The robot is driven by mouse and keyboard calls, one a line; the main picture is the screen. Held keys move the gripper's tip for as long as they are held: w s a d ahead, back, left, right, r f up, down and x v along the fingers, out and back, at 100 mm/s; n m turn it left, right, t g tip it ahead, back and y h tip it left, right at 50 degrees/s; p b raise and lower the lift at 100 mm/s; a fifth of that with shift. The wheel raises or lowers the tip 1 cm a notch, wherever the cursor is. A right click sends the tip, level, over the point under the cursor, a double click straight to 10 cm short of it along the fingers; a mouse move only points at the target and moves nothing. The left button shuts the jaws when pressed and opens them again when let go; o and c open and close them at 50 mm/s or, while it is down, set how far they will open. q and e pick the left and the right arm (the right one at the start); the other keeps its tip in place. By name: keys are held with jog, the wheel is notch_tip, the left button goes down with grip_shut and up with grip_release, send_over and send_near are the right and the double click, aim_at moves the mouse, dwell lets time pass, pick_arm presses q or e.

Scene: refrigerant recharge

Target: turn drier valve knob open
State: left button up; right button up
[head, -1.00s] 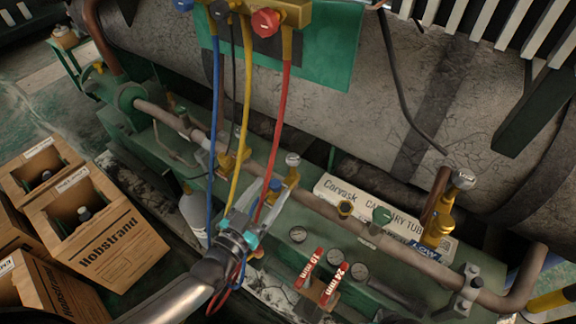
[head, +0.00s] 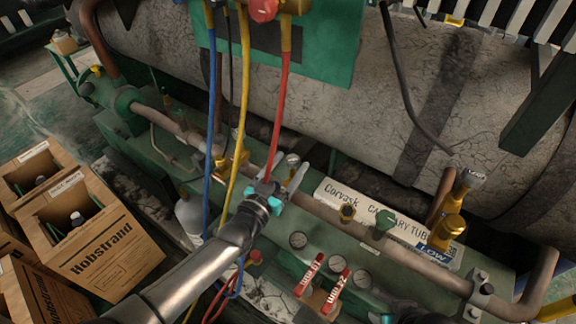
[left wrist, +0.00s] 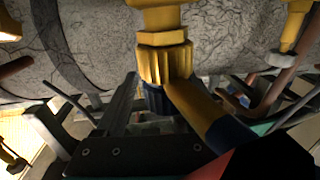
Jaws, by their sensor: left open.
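My left gripper (head: 281,186) is open and empty over the green skid, among the hanging hoses. A small valve with a round silvery top (head: 293,160) shows just beyond its fingers; I cannot tell whether they touch it. I cannot tell for sure which knob is the drier valve's.
Blue (head: 211,110), yellow (head: 242,105) and red hoses (head: 281,105) hang close around my left gripper.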

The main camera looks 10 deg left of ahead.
pick_arm(q)
jog(key=shift+c, duration=0.2)
grip_shut()
dwell(0.3)
pick_arm(e)
jog(key=shift+r, duration=0.15)
pick_arm(q)
jog(key=n+y+p, duration=0.2)
jog(key=y+p, duration=0.1)
jog(key=shift+d+r+t+y, duration=0.2)
jog(key=shift+t+y, duration=0.1)
jog(key=shift+t, duration=0.1)
jog(key=shift+f+n+y+p, duration=0.1)
jog(key=shift+n+y+p, duration=0.25)
jog(key=shift+n+y, duration=0.25)
pick_arm(e)
jog(key=s+f+g, duration=0.1)
jog(key=s+f, duration=0.2)
jog(key=f, duration=0.4)
jog(key=shift+d+f, duration=0.25)
jog(key=shift+f, duration=0.05)
jog(key=shift+s, duration=0.1)
pick_arm(q)
jog(key=shift+o, duration=0.2)
grip_release()
jog(key=shift+f, duration=0.1)
jog(key=shift+d, duration=0.1)
